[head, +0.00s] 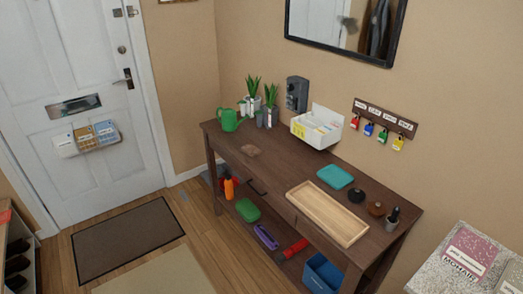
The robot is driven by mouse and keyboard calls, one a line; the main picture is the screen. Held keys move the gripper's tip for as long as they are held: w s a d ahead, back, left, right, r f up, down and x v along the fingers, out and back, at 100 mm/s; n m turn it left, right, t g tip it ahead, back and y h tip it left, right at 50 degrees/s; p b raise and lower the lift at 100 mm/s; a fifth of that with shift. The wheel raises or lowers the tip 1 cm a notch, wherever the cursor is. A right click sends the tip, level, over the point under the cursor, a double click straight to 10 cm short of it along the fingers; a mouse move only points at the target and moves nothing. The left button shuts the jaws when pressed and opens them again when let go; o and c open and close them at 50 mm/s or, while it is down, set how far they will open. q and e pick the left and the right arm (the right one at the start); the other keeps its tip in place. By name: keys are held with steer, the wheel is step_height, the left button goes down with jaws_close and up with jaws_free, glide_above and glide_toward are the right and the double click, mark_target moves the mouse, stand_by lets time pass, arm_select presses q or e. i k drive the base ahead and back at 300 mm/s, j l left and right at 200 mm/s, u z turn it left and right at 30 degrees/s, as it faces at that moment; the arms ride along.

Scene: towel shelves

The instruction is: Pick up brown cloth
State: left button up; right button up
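Neither of my grippers shows in the head view.
On the table are a green watering can (229,120), potted plants (270,108), a white box (318,128), a teal cloth (335,177), a wooden tray (328,213) and small dark items at right. A lower shelf holds a blue bin (322,274). Floor mats (125,240) lie at left.

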mark_target(253, 151)
steer(key=i+j+z, duration=0.1)
steer(key=z, duration=0.4)
steer(key=i+j+z, duration=0.1)
steer(key=j+z, duration=0.15)
steer(key=z, duration=0.2)
steer(key=i+j+z, duration=0.1)
steer(key=j+z, duration=0.25)
steer(key=j, duration=0.55)
steer(key=j+z, duration=0.35)
steer(key=j, duration=2.25)
steer(key=z, duration=0.05)
